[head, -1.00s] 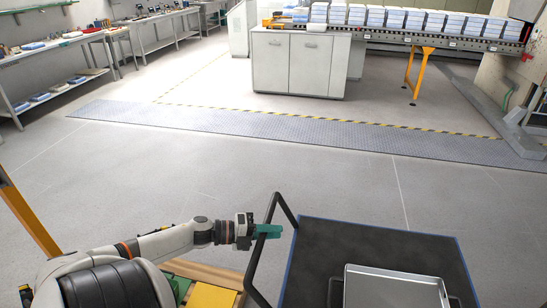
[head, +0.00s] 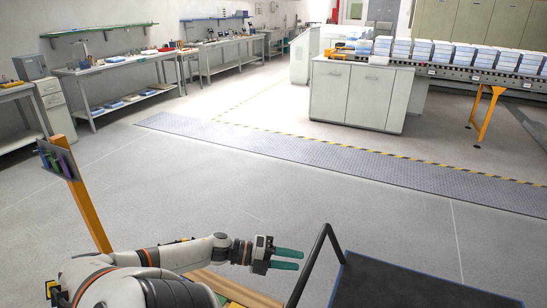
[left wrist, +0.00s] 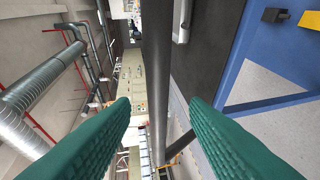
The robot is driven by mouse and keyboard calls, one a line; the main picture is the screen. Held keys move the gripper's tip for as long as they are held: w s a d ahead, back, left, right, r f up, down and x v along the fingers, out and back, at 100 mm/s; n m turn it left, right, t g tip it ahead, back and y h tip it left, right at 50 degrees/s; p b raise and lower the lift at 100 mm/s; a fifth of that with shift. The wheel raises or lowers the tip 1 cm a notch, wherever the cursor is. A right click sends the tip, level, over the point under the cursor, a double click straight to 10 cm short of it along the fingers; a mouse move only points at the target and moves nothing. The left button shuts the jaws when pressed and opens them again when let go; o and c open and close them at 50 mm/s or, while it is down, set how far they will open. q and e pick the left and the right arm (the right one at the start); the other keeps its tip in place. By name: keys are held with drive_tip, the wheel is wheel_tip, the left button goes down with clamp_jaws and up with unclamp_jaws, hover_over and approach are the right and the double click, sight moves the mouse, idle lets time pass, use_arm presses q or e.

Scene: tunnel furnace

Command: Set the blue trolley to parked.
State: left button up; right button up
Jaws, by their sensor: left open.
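The blue trolley has a dark top (head: 405,286) with a blue edge, at the bottom right of the head view. Its black handle (head: 314,263) rises at its left side. The trolley's blue frame (left wrist: 238,85) shows there at right, with a small black part and a yellow part nearby. My right gripper is out of view.
Open grey floor (head: 240,200) lies beyond the trolley. A ridged floor strip (head: 330,161) crosses it, with a grey cabinet (head: 355,95) and a loaded conveyor (head: 470,72) behind. Workbenches (head: 115,68) line the left wall. An orange post (head: 85,205) stands close at left.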

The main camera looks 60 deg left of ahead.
use_arm(q)
drive_tip(key=v, duration=0.5)
idle(0.5)
drive_tip(key=s+a+f+n+y, duration=0.2)
drive_tip(key=f+n+y, duration=0.15)
drive_tip(key=f, duration=0.35)
drive_tip(key=s+a+f+n+y, duration=0.1)
drive_tip(key=a+f+n+y, duration=0.15)
drive_tip(key=f+n, duration=0.3)
drive_tip(key=s+d+f+n+g+y, duration=0.2)
drive_tip(key=s+f+n, duration=0.2)
drive_tip(key=f, duration=0.5)
drive_tip(key=s+d+f+n+g+y, duration=0.1)
drive_tip(key=s+d+f+n+y, duration=0.2)
drive_tip(key=f, duration=0.6)
drive_tip(key=s+d+f+n+g, duration=0.2)
drive_tip(key=s+d+f, duration=0.3)
drive_tip(key=d, duration=0.3)
drive_tip(key=s+d+f+n+g+h, duration=0.1)
drive_tip(key=s+d+f+g, duration=0.3)
drive_tip(key=d, duration=0.5)
drive_tip(key=s+d+f+n+g+h, duration=0.1)
drive_tip(key=s+d+f+n+g, duration=0.2)
drive_tip(key=s+d+f, duration=0.3)
wheel_tip(320, 180, down, 2)
drive_tip(key=shift+s+d+f+n, duration=0.25)
drive_tip(key=shift+d+n, duration=0.25)
drive_tip(key=shift+d, duration=0.65)
drive_tip(key=shift+w, duration=0.1)
